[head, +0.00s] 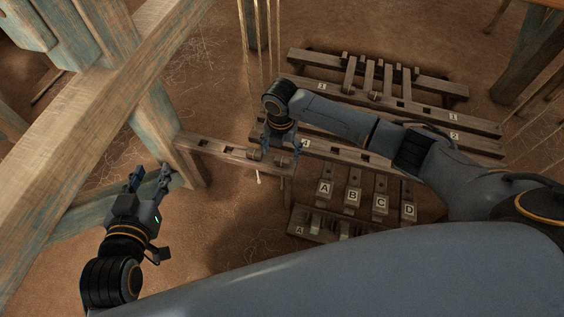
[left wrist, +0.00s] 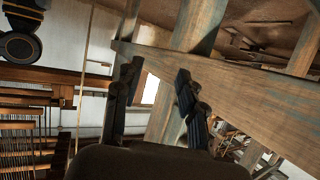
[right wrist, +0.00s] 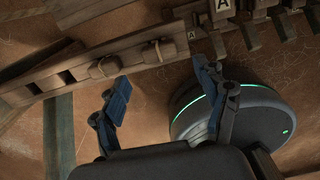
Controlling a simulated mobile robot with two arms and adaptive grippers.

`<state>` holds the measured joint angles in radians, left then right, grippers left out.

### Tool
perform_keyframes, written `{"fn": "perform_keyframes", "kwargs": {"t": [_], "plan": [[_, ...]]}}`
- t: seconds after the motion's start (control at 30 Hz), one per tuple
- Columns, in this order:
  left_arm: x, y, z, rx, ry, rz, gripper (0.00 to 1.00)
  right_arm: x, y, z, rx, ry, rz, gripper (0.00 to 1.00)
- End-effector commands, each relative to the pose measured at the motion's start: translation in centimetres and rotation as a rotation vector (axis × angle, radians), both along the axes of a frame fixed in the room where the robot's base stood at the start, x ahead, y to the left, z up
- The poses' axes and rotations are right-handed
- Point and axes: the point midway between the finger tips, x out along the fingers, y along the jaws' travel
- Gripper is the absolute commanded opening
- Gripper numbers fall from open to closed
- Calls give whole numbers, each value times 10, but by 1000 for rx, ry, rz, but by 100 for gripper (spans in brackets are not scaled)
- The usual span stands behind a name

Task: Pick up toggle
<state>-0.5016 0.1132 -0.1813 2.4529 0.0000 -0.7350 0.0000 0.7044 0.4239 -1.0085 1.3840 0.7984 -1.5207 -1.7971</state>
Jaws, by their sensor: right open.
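Two small rounded wooden pieces that look like toggles sit on a slotted beam; in the right wrist view one (right wrist: 105,67) is at the left and the other (right wrist: 160,51) is right of it. Cord seems wound around them. In the head view a toggle (head: 255,154) shows on the same beam, partly crowded by my right gripper (head: 284,150). My right gripper (right wrist: 166,90) is open and empty, its fingers apart just short of the toggles. My left gripper (head: 150,178) is open and empty, low at the left, away from the beam; its spread fingers show in the left wrist view (left wrist: 155,90).
The slotted beam (head: 215,147) runs from a thick timber post (head: 165,125). Treadles marked A (head: 325,188) to D stand right of it. Long numbered beams (head: 425,110) lie behind. Thin vertical cords (head: 268,45) hang near my right arm.

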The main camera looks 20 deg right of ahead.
Motion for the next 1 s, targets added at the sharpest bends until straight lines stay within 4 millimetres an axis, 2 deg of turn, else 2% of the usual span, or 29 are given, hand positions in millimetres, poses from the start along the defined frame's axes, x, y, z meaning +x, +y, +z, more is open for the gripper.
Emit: {"fn": "perform_keyframes", "kwargs": {"t": [0.17,0.4,0.6,0.7,1.0], "plan": [[7,-4,12,-18,-76,-6,40,1,-1,-8,-1,1,0,74],[19,-14,58,-83,-337,-22,40,5,-4,-29,-1,-1,-1,74],[18,-19,96,-137,-541,-34,40,5,-5,-46,-1,-1,0,74],[16,-20,108,-154,-604,-38,40,5,-5,-51,-1,-1,-1,74],[14,-21,117,-164,-643,-40,40,5,-5,-53,-1,-1,0,74]]}}
